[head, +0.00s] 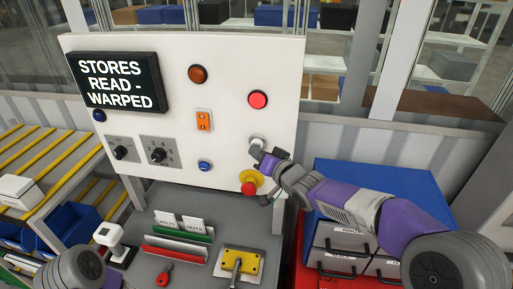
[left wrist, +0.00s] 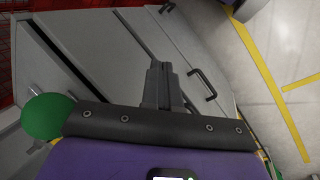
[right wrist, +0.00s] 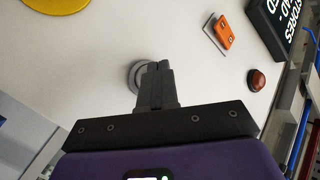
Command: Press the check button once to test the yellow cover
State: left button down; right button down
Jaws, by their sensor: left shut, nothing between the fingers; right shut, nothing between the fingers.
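The white panel (head: 230,60) stands upright behind the bench. A pale round button (head: 257,141) is at its lower right, partly hidden by my right gripper (head: 262,152). In the right wrist view the shut fingertips (right wrist: 158,66) overlap that round button (right wrist: 133,76); I cannot tell whether they touch it. A yellow plate (head: 225,264), apparently the yellow cover, lies in a fixture with an upright handle on the bench. The black display (head: 118,82) reads "STORES READ - WARPED". My left gripper (left wrist: 157,68) is shut and empty, above grey drawer fronts.
A red emergency stop on a yellow collar (head: 250,182) sits just below my right gripper. The panel also has a red button (head: 258,99), an orange switch (head: 204,120), a blue button (head: 205,165) and knobs (head: 158,155). A blue case (head: 370,180) stands right, near my right arm.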

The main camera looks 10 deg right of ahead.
jog(key=shift+s+a+b, duration=0.2)
jog(key=shift+s+b, duration=0.1)
jog(key=shift+s, duration=0.3)
jog(key=s+b, duration=0.1)
jog(key=b, duration=0.1)
jog(key=s+a+b, duration=0.1)
jog(key=s, duration=0.1)
jog(key=s+a+b, duration=0.1)
jog(key=s+b, duration=0.1)
jog(key=shift+s+a+b, duration=0.15)
jog(key=shift+s+b, duration=0.1)
jog(key=shift+b, duration=0.1)
jog(key=shift+f, duration=0.1)
